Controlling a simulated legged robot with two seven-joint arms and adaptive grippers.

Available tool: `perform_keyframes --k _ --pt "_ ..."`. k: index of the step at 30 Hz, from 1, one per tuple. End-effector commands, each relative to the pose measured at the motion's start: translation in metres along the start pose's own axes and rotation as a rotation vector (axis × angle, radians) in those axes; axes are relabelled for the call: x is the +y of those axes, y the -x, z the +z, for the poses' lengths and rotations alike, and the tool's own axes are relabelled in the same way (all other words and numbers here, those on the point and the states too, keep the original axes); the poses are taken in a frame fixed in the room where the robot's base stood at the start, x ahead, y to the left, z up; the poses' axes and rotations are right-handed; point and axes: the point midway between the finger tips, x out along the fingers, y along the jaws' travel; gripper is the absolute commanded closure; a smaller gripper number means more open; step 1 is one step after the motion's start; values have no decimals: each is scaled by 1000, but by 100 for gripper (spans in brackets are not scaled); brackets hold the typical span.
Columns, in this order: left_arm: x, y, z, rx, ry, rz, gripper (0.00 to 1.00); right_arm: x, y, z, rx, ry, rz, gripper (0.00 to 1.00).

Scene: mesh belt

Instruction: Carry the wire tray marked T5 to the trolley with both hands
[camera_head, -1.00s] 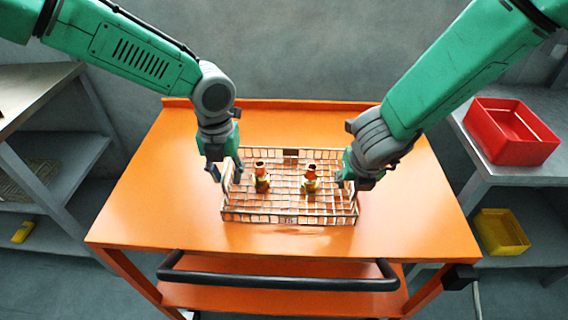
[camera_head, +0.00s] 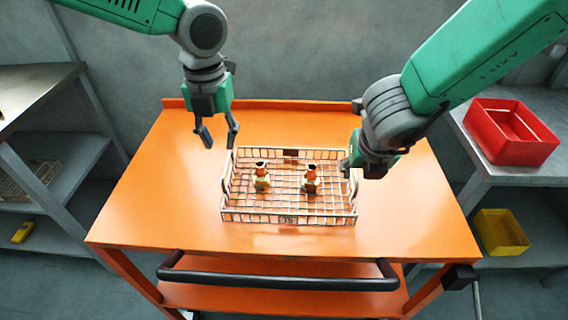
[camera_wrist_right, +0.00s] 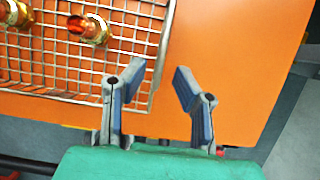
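The wire tray (camera_head: 262,216) sits on the orange trolley top (camera_head: 150,215). A small tag (camera_head: 289,219) is on its front wall, its marking too small to read surely. Two brass and copper fittings, a left one (camera_head: 261,178) and a right one (camera_head: 310,180), stand in the tray. My left gripper (camera_head: 219,138) is open and empty, above and left of the tray's back left corner. My right gripper (camera_head: 350,166) is at the tray's right end. The right wrist view shows its fingers (camera_wrist_right: 158,78) apart, near the tray's end wall (camera_wrist_right: 162,60).
A red bin (camera_head: 512,145) stands on the right shelf, with a yellow bin (camera_head: 500,232) below it. Shelving (camera_head: 45,165) stands on the left. The trolley's black handle (camera_head: 280,283) runs along the front. The trolley top is clear around the tray.

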Motion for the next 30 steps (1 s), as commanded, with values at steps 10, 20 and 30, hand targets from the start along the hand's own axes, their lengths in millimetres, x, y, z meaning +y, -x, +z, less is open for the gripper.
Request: perform_keyframes --k 10,20,30 --pt "0 -1 1 1 0 0 74 0 49 1 1 -1 0 74" --pt "0 -1 1 1 0 0 74 0 52 0 2 0 -1 74" --pt "0 13 0 0 0 0 74 0 65 6 1 0 -1 74"
